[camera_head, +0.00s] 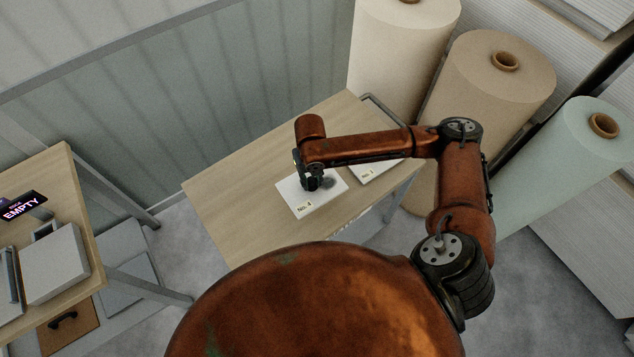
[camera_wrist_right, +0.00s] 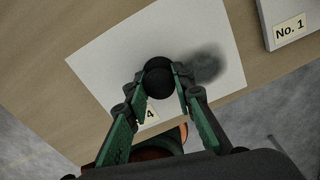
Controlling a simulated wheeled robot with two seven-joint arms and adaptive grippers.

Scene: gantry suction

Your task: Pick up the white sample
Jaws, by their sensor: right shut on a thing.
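The white sample (camera_head: 328,199) is a flat white square with a No. 4 label, at the table's near right part. In the right wrist view the white sample (camera_wrist_right: 108,72) fills the middle, its label partly hidden by my fingers. My right gripper (camera_head: 311,184) is over the sample. In the wrist view my right gripper (camera_wrist_right: 160,92) has its green-sided fingers shut on a black round knob (camera_wrist_right: 157,72) above the white face. I cannot tell whether the knob joins the sample, or whether the sample touches the table. My left gripper is not in view.
Another pale panel (camera_head: 372,170), labelled No. 1, lies to the right on the wooden table (camera_head: 232,196). The table's left part is clear. Large paper rolls (camera_head: 492,85) stand behind at right. Another wooden table (camera_head: 55,178) with an EMPTY sign (camera_head: 22,207) stands at left.

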